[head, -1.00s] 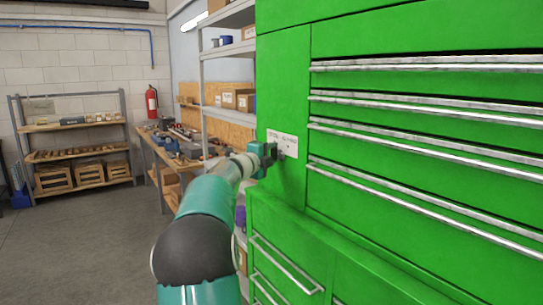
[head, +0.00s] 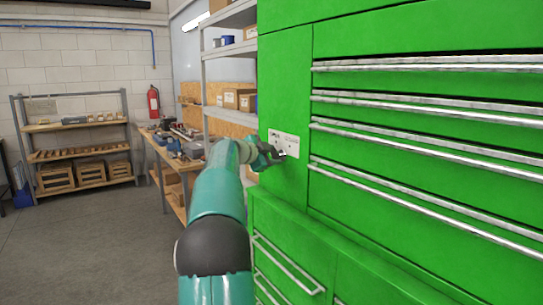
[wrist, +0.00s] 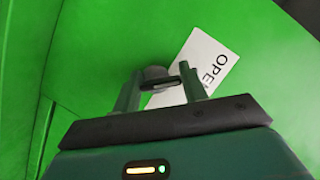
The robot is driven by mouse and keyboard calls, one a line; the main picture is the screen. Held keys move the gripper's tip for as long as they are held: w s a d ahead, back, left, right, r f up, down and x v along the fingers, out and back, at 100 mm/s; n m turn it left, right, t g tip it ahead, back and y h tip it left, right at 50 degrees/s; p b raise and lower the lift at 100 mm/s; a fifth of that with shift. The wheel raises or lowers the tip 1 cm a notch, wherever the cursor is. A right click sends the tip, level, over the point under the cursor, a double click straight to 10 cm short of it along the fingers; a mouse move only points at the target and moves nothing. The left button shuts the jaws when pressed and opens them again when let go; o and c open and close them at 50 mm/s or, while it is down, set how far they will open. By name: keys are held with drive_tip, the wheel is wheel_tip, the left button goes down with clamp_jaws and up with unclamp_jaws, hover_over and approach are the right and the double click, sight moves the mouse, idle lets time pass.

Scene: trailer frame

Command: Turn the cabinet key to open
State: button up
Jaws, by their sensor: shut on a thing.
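The green cabinet (head: 285,90) fills the right of the head view, with a white label (head: 284,139) on its narrow left panel. In the wrist view the label (wrist: 214,62) reads "OPE", partly cut off by a finger, and sits tilted. A round grey lock (wrist: 153,72) shows beyond the fingertips, with the dark flat key (wrist: 160,84) in front of it. My gripper (wrist: 159,88) is shut on the key, one finger at each side. In the head view my gripper (head: 272,154) is at the panel by the label; the key is too small to make out there.
Drawers with long metal handles (head: 420,127) stick out to the right of the panel. A lower cabinet ledge (head: 330,240) juts out below. A workbench (head: 175,160) and shelving (head: 75,150) stand to the left. The floor (head: 90,250) at left is clear.

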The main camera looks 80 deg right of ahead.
drive_tip(key=shift+n, duration=0.3)
drive_tip(key=o, duration=1)
drive_tip(key=v, duration=1.3)
drive_tip(key=shift+w+a+r, duration=0.15)
drive_tip(key=shift+a+r, duration=0.1)
drive_tip(key=shift+a, duration=0.05)
